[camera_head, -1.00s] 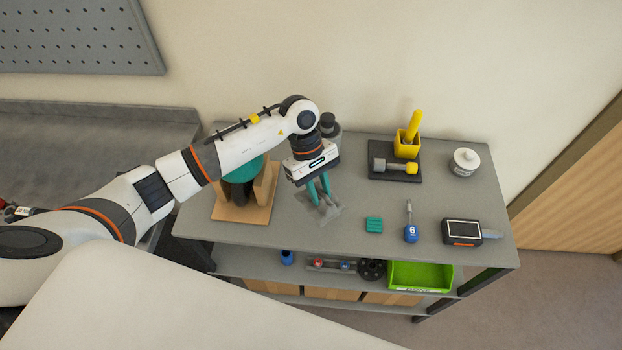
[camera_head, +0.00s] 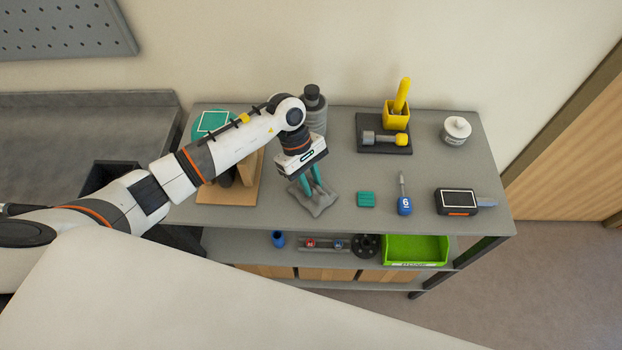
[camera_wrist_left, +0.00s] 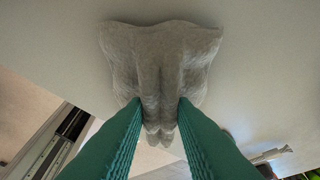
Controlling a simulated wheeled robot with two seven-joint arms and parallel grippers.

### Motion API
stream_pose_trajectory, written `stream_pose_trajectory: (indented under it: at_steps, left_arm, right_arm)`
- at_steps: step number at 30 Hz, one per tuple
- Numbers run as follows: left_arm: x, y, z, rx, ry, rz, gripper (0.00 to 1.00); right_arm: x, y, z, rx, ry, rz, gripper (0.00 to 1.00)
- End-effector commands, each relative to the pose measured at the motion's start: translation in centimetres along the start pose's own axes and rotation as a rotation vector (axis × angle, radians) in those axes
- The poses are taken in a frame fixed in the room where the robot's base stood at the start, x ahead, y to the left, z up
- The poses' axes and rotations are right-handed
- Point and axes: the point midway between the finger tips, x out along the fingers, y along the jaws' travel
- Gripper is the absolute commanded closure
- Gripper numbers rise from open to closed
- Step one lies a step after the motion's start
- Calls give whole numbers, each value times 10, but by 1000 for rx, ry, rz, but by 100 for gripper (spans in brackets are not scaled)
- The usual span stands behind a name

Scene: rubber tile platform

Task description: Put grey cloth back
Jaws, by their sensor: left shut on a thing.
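The grey cloth (camera_head: 314,203) hangs bunched below my left gripper (camera_head: 312,189), over the grey top of the shelf unit. My left gripper comes in from the left with its green fingers pointing down, and it is shut on the cloth. In the left wrist view the cloth (camera_wrist_left: 160,60) is pinched into folds between the two green fingers (camera_wrist_left: 158,115). I cannot tell whether the cloth's lower edge touches the top. My right gripper is not in view.
On the shelf top (camera_head: 270,215) stand a green-topped wooden stand (camera_head: 212,121), a grey bottle (camera_head: 313,112), a teal block (camera_head: 365,199), a blue-handled screwdriver (camera_head: 404,204), a meter (camera_head: 456,201), a black tray with a yellow holder (camera_head: 396,118) and a white jar (camera_head: 456,130). A green bin (camera_head: 415,249) sits below.

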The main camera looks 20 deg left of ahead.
Motion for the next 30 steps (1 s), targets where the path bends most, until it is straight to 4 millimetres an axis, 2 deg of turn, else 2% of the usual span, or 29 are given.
stream_pose_trajectory:
  at_steps: [8, 24, 25, 29, 30]
  left_arm:
    - [-1, 0, 0, 0, 0, -1, 100]
    - [8, 0, 4, 0, -1, 0, 100]
    - [7, 0, 3, 0, -1, -1, 73]
    - [7, 0, 3, 0, 0, -1, 52]
    - [7, 0, 3, 0, 0, 0, 51]
  right_arm:
    - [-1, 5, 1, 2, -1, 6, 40]
    - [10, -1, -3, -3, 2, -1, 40]
    - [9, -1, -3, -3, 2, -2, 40]
    - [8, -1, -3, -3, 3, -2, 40]
    - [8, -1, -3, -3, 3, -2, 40]
